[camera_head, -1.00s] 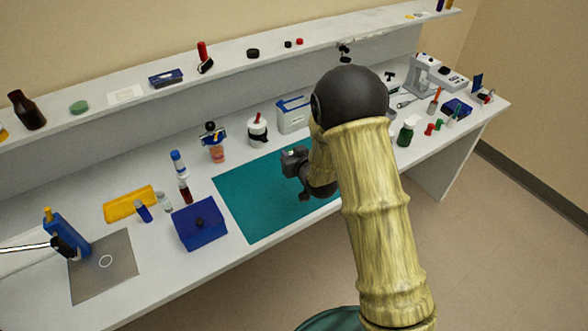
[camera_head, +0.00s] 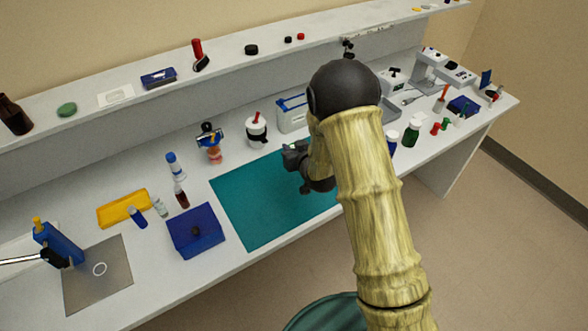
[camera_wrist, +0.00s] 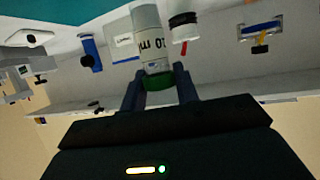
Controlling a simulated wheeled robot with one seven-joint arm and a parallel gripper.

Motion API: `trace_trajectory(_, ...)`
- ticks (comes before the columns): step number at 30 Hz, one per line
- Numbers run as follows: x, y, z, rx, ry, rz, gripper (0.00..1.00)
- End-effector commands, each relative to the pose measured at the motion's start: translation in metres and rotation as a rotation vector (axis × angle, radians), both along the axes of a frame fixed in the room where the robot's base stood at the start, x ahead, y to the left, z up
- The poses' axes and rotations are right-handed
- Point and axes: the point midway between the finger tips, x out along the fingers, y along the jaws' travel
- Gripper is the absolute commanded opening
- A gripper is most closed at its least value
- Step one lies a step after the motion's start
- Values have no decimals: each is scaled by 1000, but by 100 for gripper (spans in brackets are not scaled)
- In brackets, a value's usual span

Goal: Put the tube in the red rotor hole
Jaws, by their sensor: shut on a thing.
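The tube (camera_wrist: 152,38) is white with dark "10 ml" print and a green cap (camera_wrist: 159,82). My gripper (camera_wrist: 160,88) is shut on it at the cap end, its two dark fingers on either side. In the head view my gripper (camera_head: 296,156) is over the teal mat (camera_head: 262,213), and the tube is not clearly seen there. I cannot make out a rotor or a red rotor hole in either view; my arm covers part of the bench.
A blue box (camera_head: 196,231) stands left of the mat. A white bottle with a red tip (camera_head: 256,131) and a white-and-blue box (camera_head: 292,114) stand behind it. A green bottle (camera_head: 411,133) and small red and green pieces are at right. A shelf (camera_head: 120,99) runs behind.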

Motion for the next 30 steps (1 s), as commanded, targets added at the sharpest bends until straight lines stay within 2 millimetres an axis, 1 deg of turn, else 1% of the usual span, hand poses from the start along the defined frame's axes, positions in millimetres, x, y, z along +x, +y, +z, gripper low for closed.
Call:
trace_trajectory(1, -1, 0, -9, -2, 5, 0, 9)
trace_trajectory(6, 0, 0, -31, -2, 2, 0, 9)
trace_trajectory(9, 0, 0, -36, -1, 0, 0, 9)
trace_trajectory(17, 0, 0, -37, 0, -1, 0, 9)
trace_trajectory(20, 0, 0, -41, -1, 1, 0, 9)
trace_trajectory(27, 0, 0, -68, -2, 2, 0, 9)
trace_trajectory(30, 0, 0, -76, -1, 1, 0, 9)
